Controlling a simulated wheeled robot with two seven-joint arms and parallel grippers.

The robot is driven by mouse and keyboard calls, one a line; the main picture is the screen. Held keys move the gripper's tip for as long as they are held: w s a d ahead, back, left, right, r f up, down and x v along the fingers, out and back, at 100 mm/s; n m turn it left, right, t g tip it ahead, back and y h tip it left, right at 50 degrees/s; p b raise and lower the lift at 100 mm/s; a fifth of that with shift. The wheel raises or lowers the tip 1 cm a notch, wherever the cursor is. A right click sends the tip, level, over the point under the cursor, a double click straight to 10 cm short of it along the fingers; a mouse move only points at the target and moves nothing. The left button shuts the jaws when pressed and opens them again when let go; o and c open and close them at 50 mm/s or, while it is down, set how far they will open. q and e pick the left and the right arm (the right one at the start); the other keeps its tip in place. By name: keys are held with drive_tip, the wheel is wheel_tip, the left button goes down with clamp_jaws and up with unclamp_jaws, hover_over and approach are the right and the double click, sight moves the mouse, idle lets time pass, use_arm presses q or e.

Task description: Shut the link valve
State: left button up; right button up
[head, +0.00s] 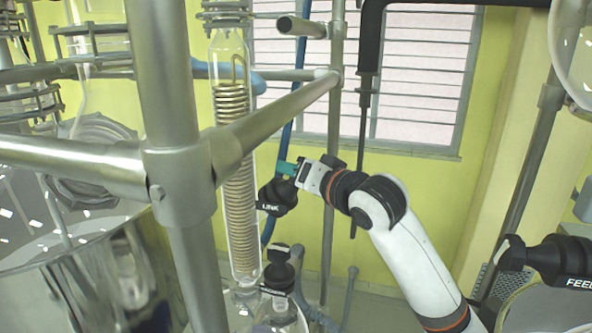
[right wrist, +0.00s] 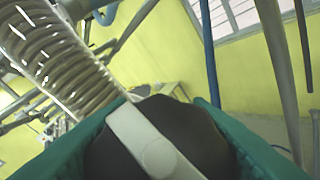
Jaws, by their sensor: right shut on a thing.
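The link valve (head: 277,198) is a black knob with a white LINK label, beside the glass coil column in the head view. My right gripper (head: 287,169) reaches it from the right, its teal fingers at the top of the valve. In the right wrist view the teal fingers of my right gripper (right wrist: 160,135) lie on both sides of the round black valve knob (right wrist: 205,135), shut on it. A pale grey bar crosses the knob's face diagonally, from upper left to lower right. My left gripper is not in view.
The glass column with a metal coil (head: 238,160) stands just left of the valve. Thick metal frame pipes (head: 172,100) cross in front at left. Another black valve (head: 278,270) sits below, and a black FEED valve (head: 555,262) is at far right.

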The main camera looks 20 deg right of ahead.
drive_tip(key=m+h, duration=0.1)
drive_tip(key=m, duration=0.1)
drive_tip(key=m+g+h, duration=0.1)
drive_tip(key=m+h, duration=0.1)
drive_tip(key=m+g+h, duration=0.1)
drive_tip(key=m, duration=0.1)
drive_tip(key=shift+d+f, duration=0.15)
drive_tip(key=shift+f, duration=0.15)
drive_tip(key=shift+s+d+f+m+g+h, duration=0.15)
drive_tip(key=shift+m+g+h, duration=0.45)
drive_tip(key=shift+m, duration=0.35)
drive_tip(key=shift+f+m+g+h, duration=0.15)
drive_tip(key=shift+m+g+h, duration=0.3)
drive_tip(key=shift+m+g, duration=0.4)
drive_tip(key=shift+s+d+f+m+g+h, duration=0.15)
drive_tip(key=shift+m+g+h, duration=0.4)
drive_tip(key=shift+m, duration=0.45)
drive_tip(key=o, duration=1)
drive_tip(key=shift+w+r, duration=0.1)
drive_tip(key=shift+d+r, duration=0.1)
drive_tip(key=shift+r, duration=0.05)
